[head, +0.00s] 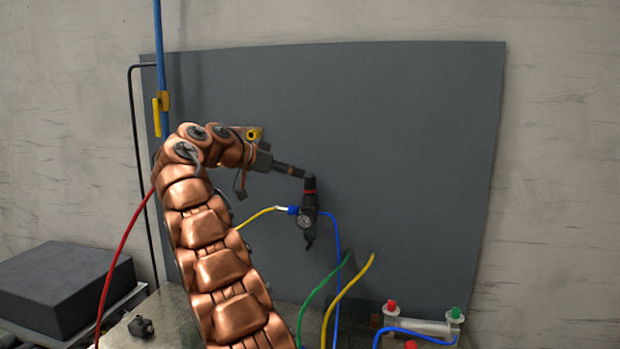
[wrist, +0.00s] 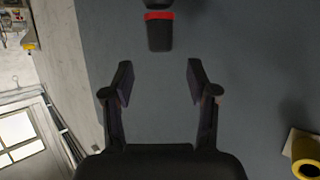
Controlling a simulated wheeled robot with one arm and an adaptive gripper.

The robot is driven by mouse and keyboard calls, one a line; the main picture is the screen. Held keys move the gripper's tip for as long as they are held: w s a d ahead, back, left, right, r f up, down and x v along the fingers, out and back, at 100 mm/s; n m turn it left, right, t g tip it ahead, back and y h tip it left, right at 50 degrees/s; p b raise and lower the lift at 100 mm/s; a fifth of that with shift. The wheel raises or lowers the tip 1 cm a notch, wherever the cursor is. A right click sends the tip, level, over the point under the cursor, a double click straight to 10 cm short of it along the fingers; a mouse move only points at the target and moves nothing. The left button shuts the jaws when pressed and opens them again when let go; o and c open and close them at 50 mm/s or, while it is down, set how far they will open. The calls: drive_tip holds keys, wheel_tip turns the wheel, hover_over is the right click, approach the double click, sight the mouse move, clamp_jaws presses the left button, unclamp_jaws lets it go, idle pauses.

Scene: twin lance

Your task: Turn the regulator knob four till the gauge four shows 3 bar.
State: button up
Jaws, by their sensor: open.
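The regulator (head: 309,205) is mounted on the grey panel, with its black knob (head: 310,183) on top above a red ring. The gauge (head: 305,221) is a small round dial on its front; its needle is too small to read. In the wrist view, the knob (wrist: 160,36) lies beyond the fingertips, near the top of the picture, with the red ring behind it. My gripper (wrist: 160,82) is open and empty, its two fingers spread wider than the knob. In the head view, my gripper (head: 300,173) comes from the left, close to the knob's upper left.
A clear fitting block (head: 420,326) stands at lower right. A yellow part (wrist: 306,153) shows at the wrist view's lower right. The panel (head: 420,150) to the right is bare.

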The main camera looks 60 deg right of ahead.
sight(310, 175)
drive_tip(key=p+x, duration=0.1)
drive_tip(key=x, duration=0.4)
drive_tip(key=shift+s+d+f, duration=0.1)
drive_tip(key=shift+s+d, duration=0.1)
drive_tip(key=shift+d, duration=0.1)
drive_tip(key=shift+s+d+f, duration=0.15)
drive_tip(key=shift+d+f, duration=0.15)
drive_tip(key=shift+d, duration=0.25)
clamp_jaws()
